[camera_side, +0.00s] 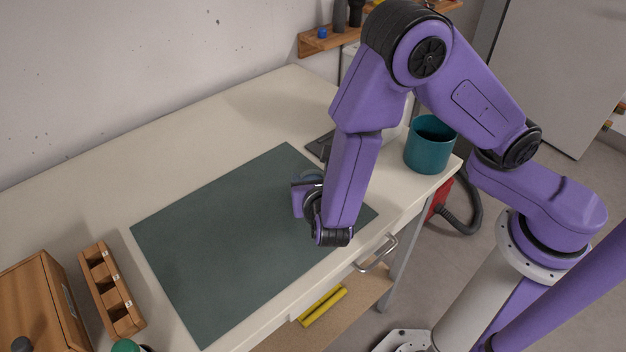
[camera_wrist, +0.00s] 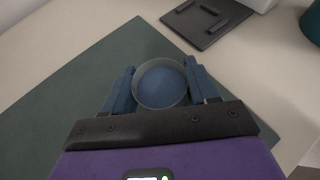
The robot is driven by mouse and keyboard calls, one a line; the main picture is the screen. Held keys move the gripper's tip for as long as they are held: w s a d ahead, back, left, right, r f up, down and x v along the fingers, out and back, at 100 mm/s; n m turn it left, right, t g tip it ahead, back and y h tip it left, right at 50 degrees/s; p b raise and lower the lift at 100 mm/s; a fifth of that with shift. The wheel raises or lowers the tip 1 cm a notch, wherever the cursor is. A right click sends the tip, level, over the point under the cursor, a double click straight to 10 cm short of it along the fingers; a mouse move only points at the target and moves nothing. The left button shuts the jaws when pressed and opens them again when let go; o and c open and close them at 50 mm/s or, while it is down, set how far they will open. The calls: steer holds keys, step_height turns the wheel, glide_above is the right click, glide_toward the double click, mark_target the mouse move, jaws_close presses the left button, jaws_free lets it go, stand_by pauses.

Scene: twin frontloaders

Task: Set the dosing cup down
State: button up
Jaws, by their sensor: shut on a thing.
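The dosing cup (camera_wrist: 161,84) is a round, translucent bluish cup, seen from above in the wrist view. My gripper (camera_wrist: 161,86) is shut on it, with one blue finger on each side. The cup is over the dark green mat (camera_wrist: 75,75), near the mat's edge. In the side view my gripper (camera_side: 308,180) is low over the right part of the mat (camera_side: 220,240), and the arm hides most of it and of the cup. I cannot tell whether the cup touches the mat.
A dark plate (camera_wrist: 207,22) with raised bars lies beyond the mat. A teal pot (camera_side: 430,146) stands at the table's right end. A wooden rack (camera_side: 112,290) and a wooden box (camera_side: 38,300) stand at the left. The mat's left and middle are clear.

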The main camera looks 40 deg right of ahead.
steer(key=shift+f, duration=0.2)
steer(key=o, duration=1.1)
